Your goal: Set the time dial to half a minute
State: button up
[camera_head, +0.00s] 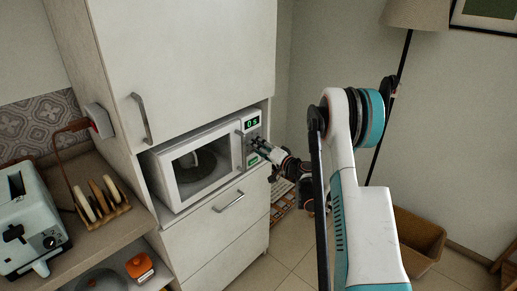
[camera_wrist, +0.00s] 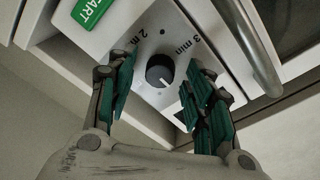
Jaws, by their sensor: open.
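The microwave (camera_head: 168,189) sits in a nook of the white cabinet, its door shut and a dark round thing behind the glass. Its green display (camera_head: 252,122) appears to read 0 s. My gripper (camera_head: 259,147) is at the control panel on the right and hides the dial there. In the wrist view the round dark dial (camera_wrist: 158,70) lies between the open green-padded fingers of my gripper (camera_wrist: 157,77), with gaps on both sides. A white pointer mark shows on its lower right. Labels "2 min" and "3 min" and the green START button (camera_wrist: 92,8) are above it.
The microwave door handle (camera_wrist: 250,45) runs close to the right finger. A drawer handle (camera_head: 229,202) is below the microwave. A toaster (camera_head: 30,225) and a rack of bread slices (camera_head: 102,201) stand on the left counter. A lamp and bin (camera_head: 418,240) are at right.

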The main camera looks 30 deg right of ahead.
jog(key=shift+w+a, duration=0.1)
jog(key=shift+w, duration=0.15)
jog(key=c, duration=1)
jog(key=shift+c, duration=0.2)
jog(key=m+b, duration=0.2)
jog(key=m, duration=0.6)
jog(key=shift+r+g, duration=0.15)
jog(key=shift+g, duration=0.25)
jog(key=shift+m, duration=0.4)
